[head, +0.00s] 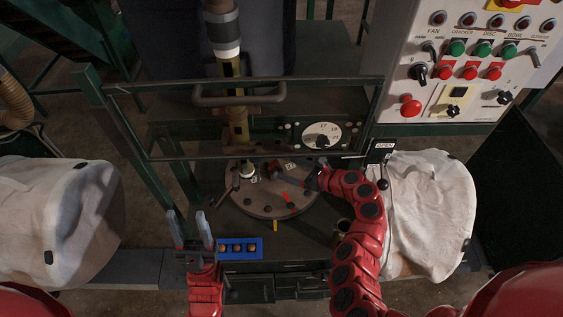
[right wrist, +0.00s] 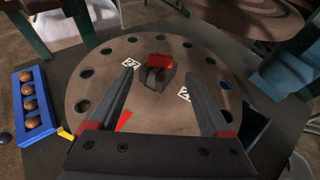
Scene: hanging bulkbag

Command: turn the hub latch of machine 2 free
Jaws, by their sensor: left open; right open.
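The hub latch (right wrist: 160,62), a red-topped piece with a dark body, sits at the middle of a round, holed plate (right wrist: 95,105). The plate (head: 258,208) also shows in the head view, with the latch small and partly covered near my right gripper. My right gripper (right wrist: 160,71) is open, its two dark fingers pointing toward the latch from either side, with gaps visible. In the head view my right gripper (head: 291,179) reaches over the plate from the right. My left gripper (head: 190,228) is open and empty, fingers pointing up, left of the plate.
A blue tray (head: 222,241) with several brown balls lies in front of the plate. A metal rail (head: 170,85) crosses behind the plate. The control panel (head: 465,95) stands at right. White bags (head: 425,205) and (head: 60,215) flank the machine.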

